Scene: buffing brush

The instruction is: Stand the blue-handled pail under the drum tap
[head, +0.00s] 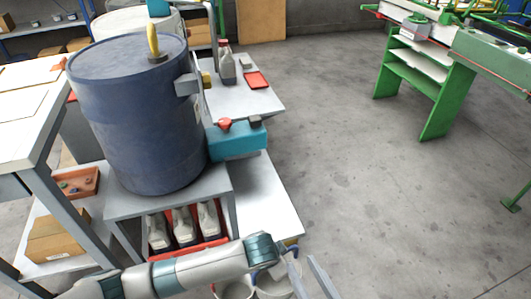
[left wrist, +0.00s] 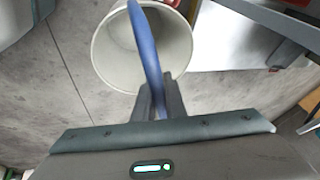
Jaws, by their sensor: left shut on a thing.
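The pail (left wrist: 112,45) is pale, with a blue handle (left wrist: 147,45) arching across its mouth in the left wrist view. My left gripper (left wrist: 160,100) is shut on this handle, and the pail hangs beyond the fingers. In the head view the pail (head: 275,287) is at the bottom edge, partly cut off and partly behind my arm. My right gripper (head: 310,275) shows as two spread grey fingers at the bottom, with nothing between them. The blue drum (head: 135,120) stands on a grey stand (head: 150,203). I cannot clearly make out its tap.
A second pale pail (head: 232,290) is beside the first. A teal box with a red knob (head: 237,140) sits right of the drum. Several bottles (head: 183,222) stand under the drum. A low grey platform (head: 268,200) is bare. The floor (head: 350,180) to the right is clear.

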